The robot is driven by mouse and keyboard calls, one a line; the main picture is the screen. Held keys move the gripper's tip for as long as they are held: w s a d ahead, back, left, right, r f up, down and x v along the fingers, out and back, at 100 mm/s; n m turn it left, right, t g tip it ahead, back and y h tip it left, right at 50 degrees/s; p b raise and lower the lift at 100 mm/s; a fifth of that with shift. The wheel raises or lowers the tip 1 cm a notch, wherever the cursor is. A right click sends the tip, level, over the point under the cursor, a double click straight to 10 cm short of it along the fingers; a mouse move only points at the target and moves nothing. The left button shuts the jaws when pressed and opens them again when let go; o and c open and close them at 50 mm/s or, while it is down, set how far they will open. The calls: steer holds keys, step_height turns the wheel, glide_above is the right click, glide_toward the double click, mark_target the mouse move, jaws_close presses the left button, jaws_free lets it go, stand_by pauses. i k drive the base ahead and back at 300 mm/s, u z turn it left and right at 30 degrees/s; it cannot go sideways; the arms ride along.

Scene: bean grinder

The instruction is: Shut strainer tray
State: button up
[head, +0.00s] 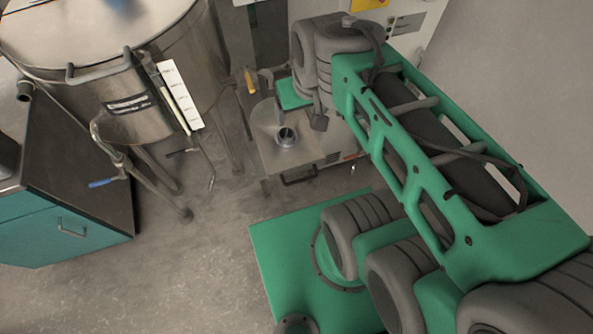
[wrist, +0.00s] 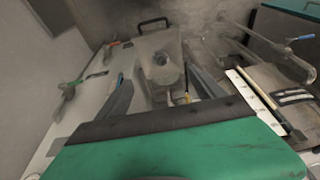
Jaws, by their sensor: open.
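The bean grinder (head: 274,150) is a metal unit low on the floor at the middle of the head view, with a round dark opening on top. A black bar handle (head: 299,177) is on its near side, which I take for the strainer tray's handle. In the wrist view the grinder (wrist: 160,62) lies ahead, with the handle (wrist: 152,23) beyond it. I cannot tell how far the tray sticks out.
A large steel vat (head: 105,35) on legs stands at the left, with a blue-handled valve pipe (head: 103,183). A yellow-handled valve (head: 250,80) is behind the grinder. The floor (head: 190,265) in front is clear.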

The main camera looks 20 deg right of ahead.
mark_target(280, 161)
steer(key=z, duration=1.95)
steer(key=k, duration=1.35)
steer(key=u, duration=1.85)
steer(key=i, duration=0.5)
steer(key=u, duration=0.05)
